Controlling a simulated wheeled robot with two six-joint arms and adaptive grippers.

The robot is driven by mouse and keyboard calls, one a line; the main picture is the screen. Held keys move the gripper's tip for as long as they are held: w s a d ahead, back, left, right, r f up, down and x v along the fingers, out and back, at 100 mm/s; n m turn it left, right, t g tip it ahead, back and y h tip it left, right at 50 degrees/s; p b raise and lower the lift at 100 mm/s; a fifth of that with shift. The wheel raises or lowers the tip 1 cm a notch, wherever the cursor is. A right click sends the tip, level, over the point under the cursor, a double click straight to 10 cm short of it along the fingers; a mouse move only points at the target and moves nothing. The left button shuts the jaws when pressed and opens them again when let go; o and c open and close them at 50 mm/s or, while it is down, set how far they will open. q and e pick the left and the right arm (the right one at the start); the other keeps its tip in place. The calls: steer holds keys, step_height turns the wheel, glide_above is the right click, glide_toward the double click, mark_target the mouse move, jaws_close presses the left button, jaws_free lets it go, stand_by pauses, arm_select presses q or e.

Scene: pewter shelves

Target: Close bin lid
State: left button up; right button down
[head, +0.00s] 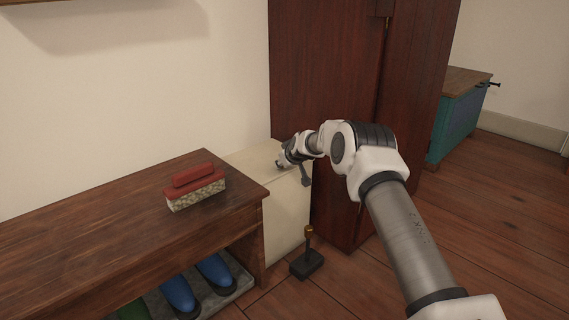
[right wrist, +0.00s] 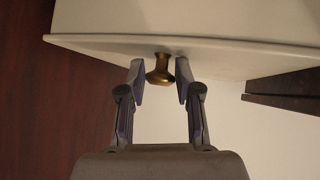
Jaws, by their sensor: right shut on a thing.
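The cream bin (head: 285,215) stands between the bench and the dark red cabinet. Its cream lid (head: 250,161) looks flat or nearly flat on top in the head view; whether a gap is left under it I cannot tell. My right gripper (head: 281,164) is at the lid's front edge. In the right wrist view, the fingers of my right gripper (right wrist: 160,82) are shut on a brass knob (right wrist: 160,70) at the lid's edge. The arm hides the knob in the head view. My left gripper is not in view.
A wooden bench (head: 90,225) is on the left with a red-backed brush (head: 195,187) on top and blue shoes (head: 178,292) below. A dark block with an upright handle (head: 307,262) stands on the floor before the bin. The tall cabinet (head: 325,100) stands close right of the bin.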

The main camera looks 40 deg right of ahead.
steer(key=shift+s+a+f, duration=0.15)
steer(key=shift+s+f, duration=0.05)
steer(key=shift+f, duration=0.45)
steer(key=c, duration=0.9)
jaws_free()
steer(key=shift+o, duration=0.4)
steer(key=shift+f, duration=0.1)
steer(key=shift+w, duration=0.1)
step_height(320, 180, up, 10)
steer(key=shift+r, duration=0.25)
steer(key=shift+w, duration=0.1)
